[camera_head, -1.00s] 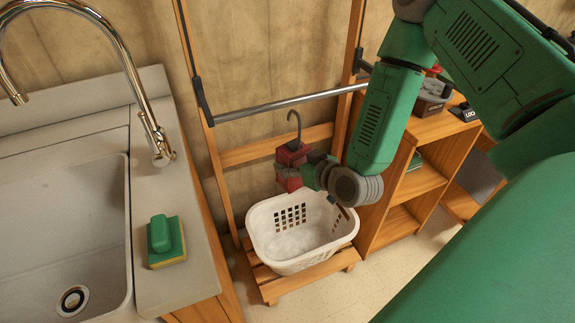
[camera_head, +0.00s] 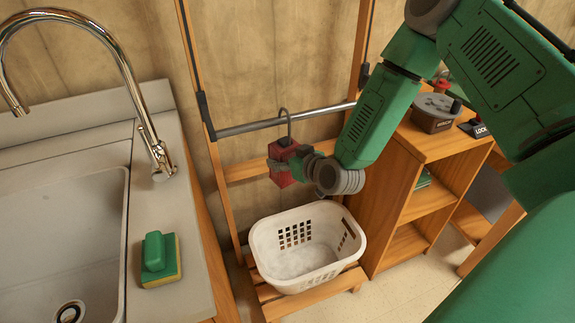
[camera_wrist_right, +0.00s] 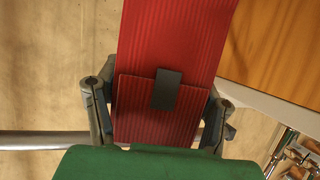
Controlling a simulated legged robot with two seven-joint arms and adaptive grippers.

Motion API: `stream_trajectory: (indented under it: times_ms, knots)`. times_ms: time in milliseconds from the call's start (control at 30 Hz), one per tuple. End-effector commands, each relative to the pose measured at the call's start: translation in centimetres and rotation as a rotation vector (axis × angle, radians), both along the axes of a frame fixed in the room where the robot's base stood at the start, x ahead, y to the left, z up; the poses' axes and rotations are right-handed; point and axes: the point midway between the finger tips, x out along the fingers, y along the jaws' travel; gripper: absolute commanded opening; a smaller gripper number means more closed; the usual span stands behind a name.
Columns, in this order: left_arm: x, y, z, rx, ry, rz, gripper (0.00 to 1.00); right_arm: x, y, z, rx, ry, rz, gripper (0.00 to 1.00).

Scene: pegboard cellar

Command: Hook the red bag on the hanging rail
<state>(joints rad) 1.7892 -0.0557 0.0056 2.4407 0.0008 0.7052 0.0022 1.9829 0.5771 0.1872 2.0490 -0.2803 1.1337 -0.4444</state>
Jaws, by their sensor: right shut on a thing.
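The red bag (camera_head: 282,178) hangs in my right gripper (camera_head: 286,164) above the white basket, with a dark grey hook rising from its top. The hanging rail (camera_head: 245,127) is a grey metal bar across the wooden frame. The hook's curved top overlaps the rail in the head view; I cannot tell whether it is over the bar or in front of it. In the right wrist view the red bag (camera_wrist_right: 172,45) lies between the two fingers, with a dark tab on its face. A piece of the rail (camera_wrist_right: 30,141) shows at the left there. My left gripper is out of view.
A white laundry basket (camera_head: 300,279) stands on a low wooden slatted base below. A sink (camera_head: 60,240) with a tall chrome tap and a green sponge (camera_head: 158,259) is at the left. A wooden shelf unit (camera_head: 395,205) stands close on the right.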

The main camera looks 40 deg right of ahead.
Motion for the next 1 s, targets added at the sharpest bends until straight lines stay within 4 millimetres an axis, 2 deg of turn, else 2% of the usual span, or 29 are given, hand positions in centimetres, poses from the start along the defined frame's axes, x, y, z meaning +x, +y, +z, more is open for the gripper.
stream_trajectory:
  times_ms: [167, 567, 800, 1000]
  knots:
    - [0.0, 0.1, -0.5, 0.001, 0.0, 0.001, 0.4, 1.5, 0.3, 0.2, -0.006, -0.002, 0.001, 0.26]
    - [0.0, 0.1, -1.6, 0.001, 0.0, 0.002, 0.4, 4.6, -1.5, -0.2, 0.005, -0.003, -0.001, 0.26]
    - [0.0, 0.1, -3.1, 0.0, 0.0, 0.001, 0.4, 4.5, -1.1, -2.3, 0.001, 0.0, 0.001, 0.27]
    - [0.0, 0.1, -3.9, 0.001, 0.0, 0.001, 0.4, 4.5, -0.7, -3.3, -0.003, 0.0, 0.001, 0.26]
